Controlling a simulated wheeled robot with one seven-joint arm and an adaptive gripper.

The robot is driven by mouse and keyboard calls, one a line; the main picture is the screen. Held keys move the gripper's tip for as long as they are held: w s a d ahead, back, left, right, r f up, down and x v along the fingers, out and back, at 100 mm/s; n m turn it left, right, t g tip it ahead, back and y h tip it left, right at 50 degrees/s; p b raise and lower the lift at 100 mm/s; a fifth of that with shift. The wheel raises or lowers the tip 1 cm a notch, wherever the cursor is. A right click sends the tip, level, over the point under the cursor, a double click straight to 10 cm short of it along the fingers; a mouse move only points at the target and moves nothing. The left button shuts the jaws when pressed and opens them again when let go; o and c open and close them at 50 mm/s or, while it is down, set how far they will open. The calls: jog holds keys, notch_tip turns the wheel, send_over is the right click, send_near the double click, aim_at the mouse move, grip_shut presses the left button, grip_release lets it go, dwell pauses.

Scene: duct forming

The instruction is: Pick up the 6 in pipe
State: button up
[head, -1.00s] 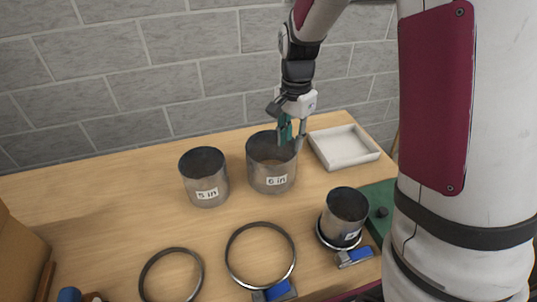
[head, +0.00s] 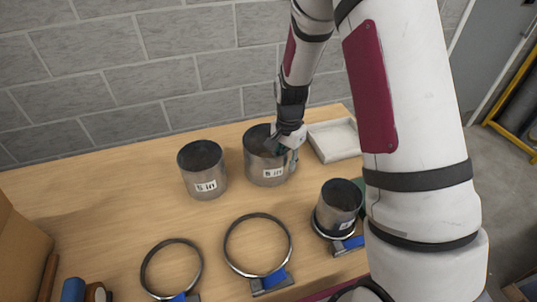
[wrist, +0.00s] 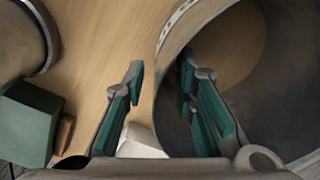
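The 6 in pipe (head: 266,158) is a grey metal cylinder standing upright on the table, its label facing the front. My gripper (head: 287,160) is at the right side of its rim, pointing down. In the wrist view the gripper (wrist: 160,75) is open with the wall of the 6 in pipe (wrist: 172,60) between its teal-padded fingers. The right finger is inside the pipe's opening and the left finger is outside. A gap shows between the left finger and the wall. In the head view my gripper hides part of the pipe's right rim.
The 5 in pipe (head: 203,172) stands to the left. A smaller pipe (head: 339,203) stands in a clamp ring at front right. Two empty ring clamps (head: 257,247) (head: 172,267) lie in front. A white tray (head: 335,141) is behind right, close to my gripper.

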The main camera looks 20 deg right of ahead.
jog(key=shift+c, duration=0.6)
grip_shut()
